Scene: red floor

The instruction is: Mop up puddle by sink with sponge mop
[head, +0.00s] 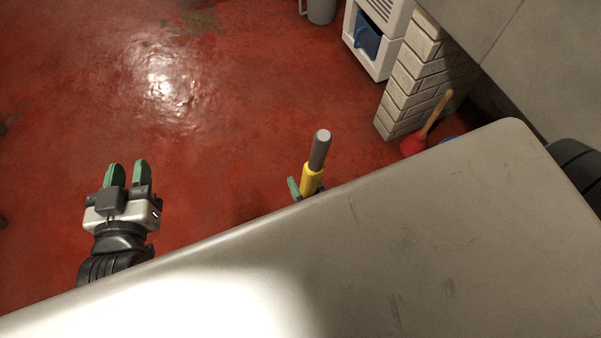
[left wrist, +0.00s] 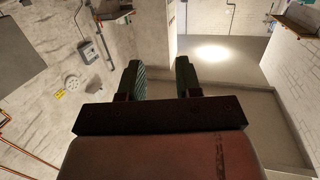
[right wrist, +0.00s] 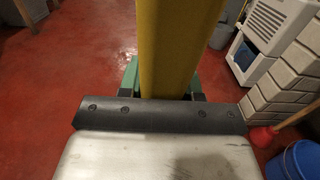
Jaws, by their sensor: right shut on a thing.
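My right gripper (head: 305,190) is shut on the mop's handle (head: 311,181), which is yellow with a grey end. In the head view the handle rises past the edge of a pale surface. In the right wrist view the yellow handle (right wrist: 178,50) stands between the green fingers. The sponge head is in none of the views. My left gripper (head: 127,174) is open and empty over the red floor, its fingers apart in the left wrist view (left wrist: 160,80). A bright glare shows on the floor (head: 165,88); I cannot tell whether it is a puddle. I cannot make out the sink.
A large scratched pale surface (head: 400,235) fills the near part of the head view and hides my right arm. A plunger (head: 428,125) stands by a white brick pillar (head: 408,85). A white cabinet (head: 375,42) and grey bucket (head: 321,10) are behind. Floor at left is open.

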